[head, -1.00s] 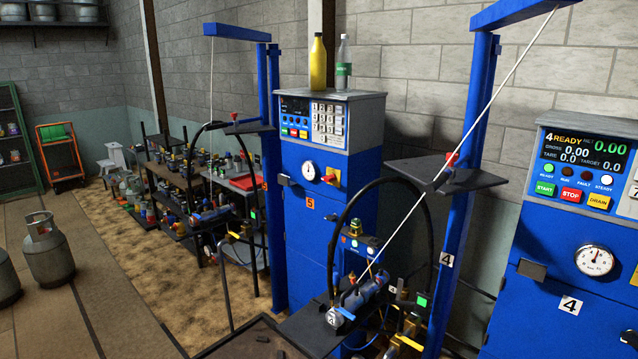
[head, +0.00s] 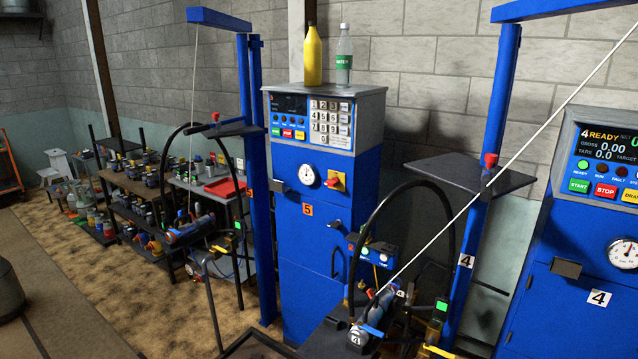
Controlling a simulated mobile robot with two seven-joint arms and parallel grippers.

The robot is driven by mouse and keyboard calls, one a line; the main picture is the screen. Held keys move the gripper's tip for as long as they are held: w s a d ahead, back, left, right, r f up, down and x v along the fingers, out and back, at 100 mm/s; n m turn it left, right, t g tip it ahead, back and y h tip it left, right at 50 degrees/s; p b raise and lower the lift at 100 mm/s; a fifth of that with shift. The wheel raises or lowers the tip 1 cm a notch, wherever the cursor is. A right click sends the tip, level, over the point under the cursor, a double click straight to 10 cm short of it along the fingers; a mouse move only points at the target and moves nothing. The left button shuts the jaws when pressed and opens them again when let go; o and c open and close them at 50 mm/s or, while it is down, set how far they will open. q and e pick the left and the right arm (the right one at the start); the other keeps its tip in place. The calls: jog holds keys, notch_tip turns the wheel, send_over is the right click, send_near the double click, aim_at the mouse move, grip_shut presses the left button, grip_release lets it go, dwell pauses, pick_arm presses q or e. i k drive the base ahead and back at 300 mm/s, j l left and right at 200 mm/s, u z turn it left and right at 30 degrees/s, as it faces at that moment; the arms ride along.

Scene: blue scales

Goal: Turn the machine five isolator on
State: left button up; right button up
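Machine five (head: 312,240) is a blue cabinet in the middle of the head view, marked by an orange label 5 (head: 307,209). Its isolator (head: 336,181) is a red rotary knob on a yellow plate, right of a round white gauge (head: 307,174). The knob looks tilted, but its exact setting is too small to read. The display (head: 291,104) on its top panel is dark. Neither of my grippers is in view.
Machine four (head: 570,290) stands at the right with its display lit. A blue post (head: 489,190) with a dark shelf (head: 465,174), a black hose and a cylinder bench stand before machine five. Bottles (head: 313,57) stand on top. Sandy floor (head: 130,290) is open at the left.

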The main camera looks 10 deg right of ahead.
aim_at(332, 182)
jog(key=i+j, duration=0.15)
jog(key=j, duration=0.2)
jog(key=i+j, duration=0.2)
jog(key=j, duration=0.15)
jog(key=i+j+z, duration=0.1)
jog(key=j, duration=0.25)
jog(key=i, duration=0.05)
